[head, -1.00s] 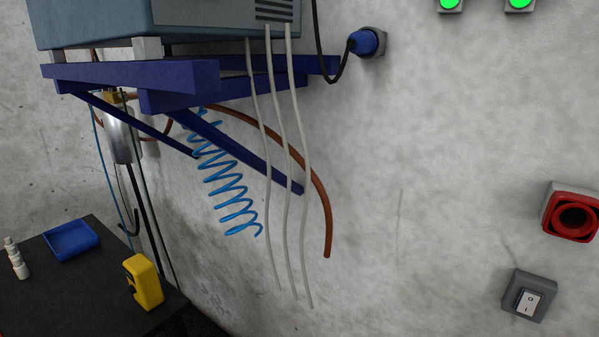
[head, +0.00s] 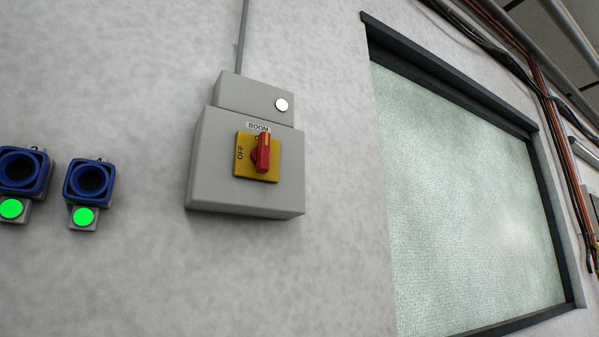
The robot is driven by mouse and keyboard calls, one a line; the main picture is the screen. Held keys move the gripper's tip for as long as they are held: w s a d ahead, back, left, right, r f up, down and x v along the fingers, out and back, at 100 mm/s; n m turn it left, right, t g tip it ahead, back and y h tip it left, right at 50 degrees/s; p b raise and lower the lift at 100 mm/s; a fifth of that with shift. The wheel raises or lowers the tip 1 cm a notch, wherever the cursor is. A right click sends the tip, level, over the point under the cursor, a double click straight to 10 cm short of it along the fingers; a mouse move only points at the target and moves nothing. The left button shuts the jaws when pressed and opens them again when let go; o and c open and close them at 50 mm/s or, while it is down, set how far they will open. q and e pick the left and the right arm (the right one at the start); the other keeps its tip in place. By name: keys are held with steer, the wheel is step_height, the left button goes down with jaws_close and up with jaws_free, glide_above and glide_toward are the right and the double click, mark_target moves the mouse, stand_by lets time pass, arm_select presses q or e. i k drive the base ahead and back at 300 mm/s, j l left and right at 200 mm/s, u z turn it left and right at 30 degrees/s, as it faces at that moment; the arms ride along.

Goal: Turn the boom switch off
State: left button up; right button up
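The boom switch is a red rotary handle (head: 263,153) on a yellow plate (head: 243,168), on the front of a grey wall box (head: 215,180). A label reading BOOM is above the handle. The word OFF is on the left side of the plate. The handle stands roughly upright, its top covering part of the marking under the label. A smaller grey box (head: 240,95) with a round white lamp (head: 281,105) sits on top. Neither of my grippers shows in the head view.
Two blue round sockets (head: 90,180) with green lit lamps (head: 84,217) are on the wall at the left. A large dark-framed frosted window (head: 470,210) fills the right. Pipes and cables (head: 555,130) run along the far right. The wall around the box is clear.

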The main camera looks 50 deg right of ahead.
mark_target(260, 155)
steer(key=z, duration=1.35)
steer(key=i, duration=0.05)
